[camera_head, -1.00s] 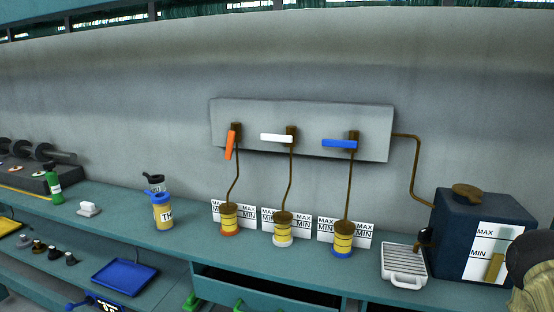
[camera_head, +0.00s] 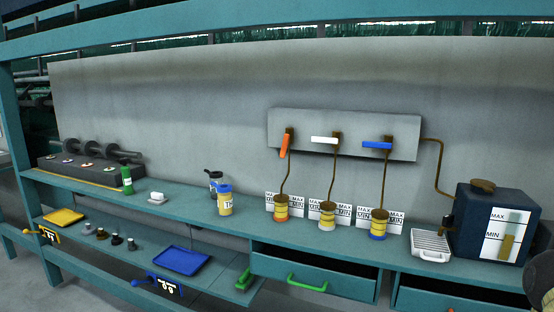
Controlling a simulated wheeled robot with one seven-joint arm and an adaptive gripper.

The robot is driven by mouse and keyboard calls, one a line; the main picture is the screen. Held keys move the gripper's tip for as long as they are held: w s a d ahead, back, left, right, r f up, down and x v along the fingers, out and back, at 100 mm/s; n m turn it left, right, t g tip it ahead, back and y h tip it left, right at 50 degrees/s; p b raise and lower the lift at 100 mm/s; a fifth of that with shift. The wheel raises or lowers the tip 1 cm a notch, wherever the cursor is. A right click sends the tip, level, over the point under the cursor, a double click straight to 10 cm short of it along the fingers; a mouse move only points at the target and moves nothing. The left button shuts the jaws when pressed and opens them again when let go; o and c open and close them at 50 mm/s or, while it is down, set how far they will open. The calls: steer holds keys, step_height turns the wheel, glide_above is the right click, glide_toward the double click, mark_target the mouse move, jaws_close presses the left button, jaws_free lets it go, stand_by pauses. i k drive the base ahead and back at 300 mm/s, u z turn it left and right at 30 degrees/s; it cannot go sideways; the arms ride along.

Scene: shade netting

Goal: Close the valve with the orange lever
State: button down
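The orange lever (camera_head: 285,145) is on the left valve of a grey wall panel (camera_head: 345,153). It hangs close to upright, slightly tilted, roughly along its brown pipe (camera_head: 288,180). That pipe runs down to a yellow container with an orange base (camera_head: 281,209) on the bench. The white lever (camera_head: 324,140) and the blue lever (camera_head: 377,145) beside it lie about level across their valves. My gripper is not in view, and nothing visible touches the levers.
A teal bench (camera_head: 240,232) runs below the panel. A drawer with a green handle (camera_head: 307,283) stands partly open under it. A dark blue tank (camera_head: 492,224) and a white ribbed tray (camera_head: 430,245) stand right. Bottles (camera_head: 225,200) stand left. An unclear dark shape cuts the right edge.

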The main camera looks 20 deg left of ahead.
mark_target(285, 144)
steer(key=u, duration=0.7)
steer(key=i, duration=0.25)
